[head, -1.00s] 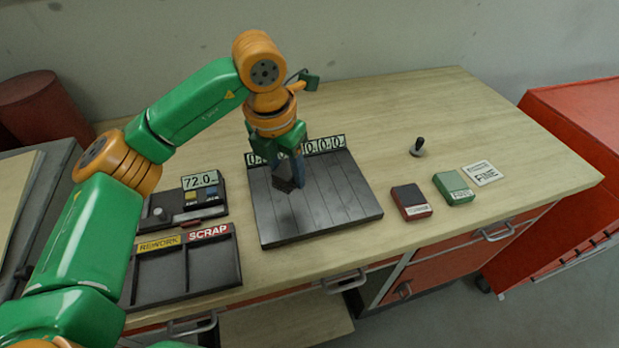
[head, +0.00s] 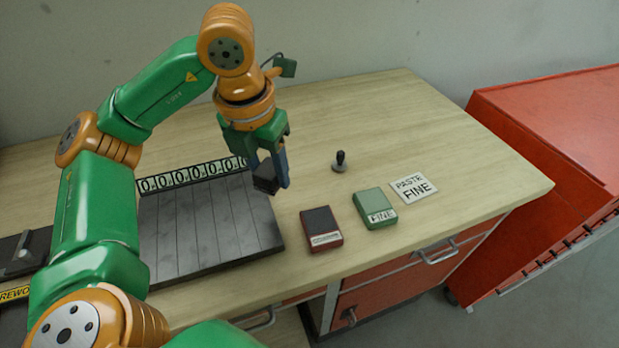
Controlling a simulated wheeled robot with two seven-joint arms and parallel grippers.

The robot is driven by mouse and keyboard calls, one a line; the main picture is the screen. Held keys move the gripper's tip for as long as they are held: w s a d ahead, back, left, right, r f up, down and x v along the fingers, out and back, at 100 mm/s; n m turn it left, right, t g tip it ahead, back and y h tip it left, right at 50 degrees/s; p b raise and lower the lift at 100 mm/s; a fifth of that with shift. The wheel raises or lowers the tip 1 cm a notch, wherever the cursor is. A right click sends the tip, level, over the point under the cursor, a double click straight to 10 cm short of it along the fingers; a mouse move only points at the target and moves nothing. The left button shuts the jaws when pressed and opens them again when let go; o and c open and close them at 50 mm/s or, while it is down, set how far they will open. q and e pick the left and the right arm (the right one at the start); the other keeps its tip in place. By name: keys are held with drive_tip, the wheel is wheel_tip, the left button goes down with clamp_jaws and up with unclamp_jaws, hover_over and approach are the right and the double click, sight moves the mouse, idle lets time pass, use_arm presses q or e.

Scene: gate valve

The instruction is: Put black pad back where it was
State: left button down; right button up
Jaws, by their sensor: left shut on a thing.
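My left gripper (head: 271,178) is shut on a dark block, which looks like the black pad (head: 264,180). It points down and holds the block by the right back edge of the dark slotted plate (head: 205,225). Part of the block is hidden by the fingers, and I cannot tell its height above the plate. My right gripper is not in view.
Right of the plate lie a dark red-edged block (head: 320,228), a green block marked FINE (head: 375,208) and a white PASTE FINE card (head: 413,188). A small black-knobbed piece (head: 340,161) stands behind them. The bench's back right is clear. A red cabinet (head: 550,150) stands right.

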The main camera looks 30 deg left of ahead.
use_arm(q)
drive_tip(key=w+f, duration=0.1)
drive_tip(key=w+a+f, duration=0.1)
drive_tip(key=w, duration=0.1)
drive_tip(key=w+a+f+b, duration=0.1)
drive_tip(key=f, duration=0.1)
drive_tip(key=shift+w+f, duration=0.1)
drive_tip(key=shift+w, duration=0.1)
drive_tip(key=w+f+p, duration=0.1)
drive_tip(key=w, duration=0.1)
drive_tip(key=w+f, duration=0.2)
drive_tip(key=shift+a+f+p, duration=0.1)
drive_tip(key=shift+a+p, duration=0.05)
drive_tip(key=shift+p, duration=0.25)
wheel_tip(320, 180, down, 3)
drive_tip(key=shift+a+r+p, duration=0.15)
drive_tip(key=shift+p, duration=0.6)
drive_tip(key=shift+s+f, duration=0.1)
drive_tip(key=shift+f, duration=0.2)
drive_tip(key=shift+f+b, duration=0.2)
drive_tip(key=shift+b, duration=0.1)
drive_tip(key=shift+c, duration=1.7)
unclamp_jaws()
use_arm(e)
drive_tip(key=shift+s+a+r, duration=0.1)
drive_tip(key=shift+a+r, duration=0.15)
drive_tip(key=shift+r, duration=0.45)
